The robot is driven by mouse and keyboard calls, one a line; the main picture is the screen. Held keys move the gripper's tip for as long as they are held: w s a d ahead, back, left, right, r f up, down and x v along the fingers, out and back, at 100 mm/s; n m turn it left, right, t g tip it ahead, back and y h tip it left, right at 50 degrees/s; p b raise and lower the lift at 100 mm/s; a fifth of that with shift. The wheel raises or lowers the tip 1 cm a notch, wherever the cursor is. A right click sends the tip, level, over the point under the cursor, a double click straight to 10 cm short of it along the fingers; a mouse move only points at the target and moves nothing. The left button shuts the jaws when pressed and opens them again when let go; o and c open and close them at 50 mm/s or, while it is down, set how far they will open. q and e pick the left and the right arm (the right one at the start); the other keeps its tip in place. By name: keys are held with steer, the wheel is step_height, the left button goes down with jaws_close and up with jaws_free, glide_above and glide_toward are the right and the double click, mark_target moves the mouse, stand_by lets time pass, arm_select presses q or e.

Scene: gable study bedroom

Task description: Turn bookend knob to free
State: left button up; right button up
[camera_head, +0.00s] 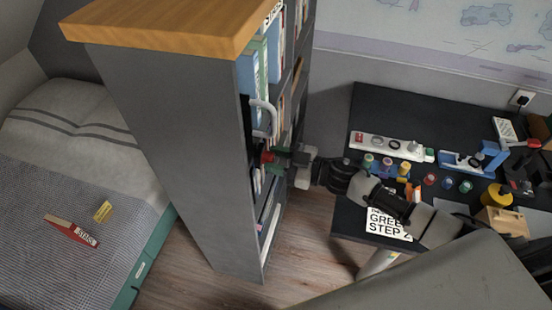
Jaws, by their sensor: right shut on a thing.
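A tall grey bookshelf (165,130) with a wooden top stands left of centre, its open side turned to the right. I cannot tell which way the knob is turned. The rest of the bookend is not clearly visible. My left gripper is not in view.
A pale curved bar (266,113) projects from the shelf just above my gripper. Books (262,60) fill the upper shelf. A black desk (400,107) at right carries a white panel, coloured spools and tools. A bed (50,200) is at left.

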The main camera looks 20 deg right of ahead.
steer(key=n+b, duration=0.1)
steer(key=n, duration=0.3)
steer(key=shift+f+n+b, duration=0.15)
steer(key=shift+n+b, duration=0.15)
steer(key=shift+b, duration=0.1)
steer(key=n+b, duration=0.2)
steer(key=n, duration=0.2)
steer(key=shift+n, duration=0.3)
steer(key=n+b, duration=0.3)
steer(key=n, duration=0.2)
steer(key=shift+f, duration=0.1)
steer(key=shift+n+y+b, duration=0.3)
steer(key=shift+n+b, duration=0.85)
steer(key=shift+n, duration=0.65)
steer(key=o, duration=0.9)
steer(key=shift+s+d, duration=0.1)
